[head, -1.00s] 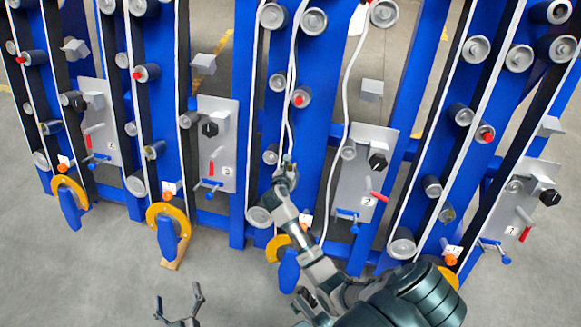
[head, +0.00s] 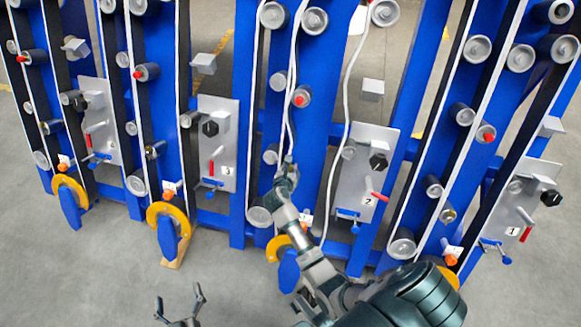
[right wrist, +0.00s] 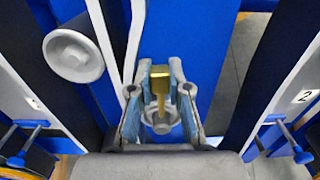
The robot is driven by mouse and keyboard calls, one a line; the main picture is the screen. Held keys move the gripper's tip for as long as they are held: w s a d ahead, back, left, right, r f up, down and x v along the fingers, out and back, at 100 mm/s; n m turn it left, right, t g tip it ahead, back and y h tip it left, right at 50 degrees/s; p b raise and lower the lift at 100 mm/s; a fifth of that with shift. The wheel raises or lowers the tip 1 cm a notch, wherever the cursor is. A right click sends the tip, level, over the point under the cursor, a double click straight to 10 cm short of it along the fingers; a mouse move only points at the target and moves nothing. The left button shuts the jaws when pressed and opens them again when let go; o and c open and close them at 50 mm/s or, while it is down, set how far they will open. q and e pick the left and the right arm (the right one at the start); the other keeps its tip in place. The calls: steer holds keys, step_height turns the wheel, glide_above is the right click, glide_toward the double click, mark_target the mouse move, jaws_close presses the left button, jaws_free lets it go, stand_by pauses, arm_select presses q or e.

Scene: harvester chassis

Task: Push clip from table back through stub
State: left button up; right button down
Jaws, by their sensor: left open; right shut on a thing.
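My right gripper (head: 287,172) is at the blue panel left of the plate marked 2. In the right wrist view its fingers (right wrist: 159,90) are closed around a small brass-coloured piece (right wrist: 159,82), which seems to be the clip. A grey round stub-like part (right wrist: 161,118) shows between the fingers, just below the brass piece. I cannot tell whether the clip passes through the stub. In the head view the gripper hides this spot. My left gripper (head: 180,305) is open and empty over the floor at the bottom left, away from the panels.
Blue panels carry several grey rollers (head: 314,20) and white belts. A grey roller (right wrist: 73,55) is close to the left of the right gripper. Plate 2 (head: 352,190) with a red handle is to its right. A yellow ring (head: 279,246) is below. The floor (head: 80,270) at left is clear.

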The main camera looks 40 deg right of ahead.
steer(key=shift+s+a+f+b, duration=0.2)
steer(key=shift+f, duration=0.3)
steer(key=shift+s+a+f+b, duration=0.15)
steer(key=shift+a+f+b, duration=0.1)
steer(key=shift+f, duration=0.2)
steer(key=shift+s+a+f+b, duration=0.15)
steer(key=shift+s+f+b, duration=0.05)
steer(key=shift+f, duration=0.3)
steer(key=c, duration=1)
jaws_free()
steer(key=shift+c, duration=0.2)
arm_select(q)
step_height(320, 180, down, 2)
steer(key=shift+f, duration=0.1)
arm_select(e)
steer(key=v, duration=0.7)
steer(key=shift+a, duration=0.25)
steer(key=shift+s, duration=0.1)
